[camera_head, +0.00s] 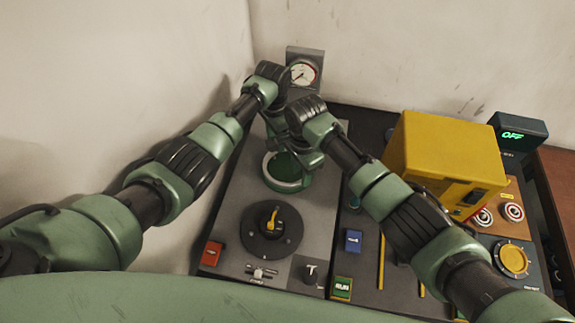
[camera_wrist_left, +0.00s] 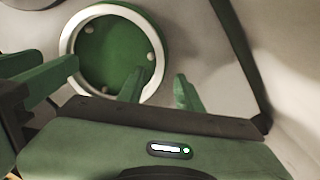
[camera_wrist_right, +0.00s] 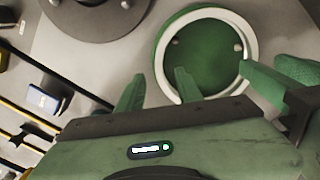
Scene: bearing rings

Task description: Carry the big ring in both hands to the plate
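The big ring (camera_head: 267,176) is a pale, thick-rimmed ring on the grey panel top, below the gauge in the head view. A green round plate (camera_head: 285,165) with light studs shows inside it. The ring (camera_wrist_left: 68,45) and plate (camera_wrist_left: 110,45) also show in the left wrist view, and the ring (camera_wrist_right: 250,40) and plate (camera_wrist_right: 205,50) in the right wrist view. My right gripper (camera_wrist_right: 157,85) is open, its fingers apart on either side of the near rim. My left gripper (camera_wrist_left: 160,85) is open likewise at its own part of the rim. Contact cannot be told.
A gauge (camera_head: 304,73) stands behind the ring. A dark round dial with a yellow handle (camera_head: 271,222) lies in front. A yellow box (camera_head: 443,155) stands to the right. A red block (camera_head: 212,253) and a blue block (camera_head: 353,240) lie nearer. A wall is close on the left.

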